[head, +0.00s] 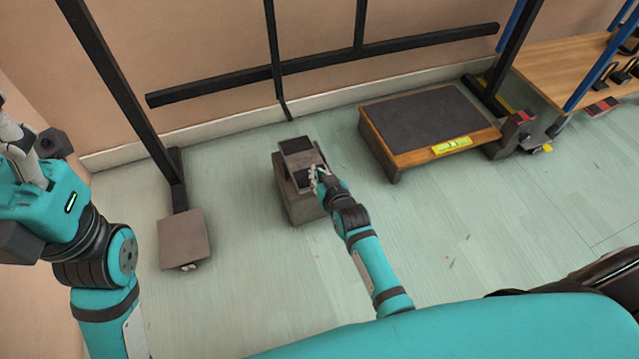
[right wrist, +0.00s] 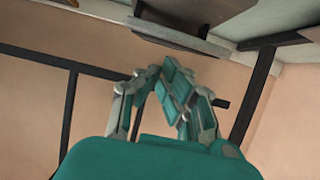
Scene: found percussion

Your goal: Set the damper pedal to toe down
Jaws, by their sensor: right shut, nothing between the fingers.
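A grey-brown block with a dark-padded tilting plate on top, which looks like the damper pedal (head: 296,146), stands on the floor near the middle of the head view. Its plate looks tilted, but I cannot tell for sure which end is down. My right gripper (head: 317,177) is at the block's near right edge, hiding part of it; contact is unclear. In the right wrist view the right gripper (right wrist: 176,88) is shut and empty. My left gripper (head: 20,145) is at the left edge, partly cut off, away from the pedal.
A wooden platform with a dark mat (head: 425,118) stands to the right. A dark post with a weighted foot (head: 185,238) stands to the left. A wooden bench (head: 565,65) is at the far right. Pale floor is clear around the block.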

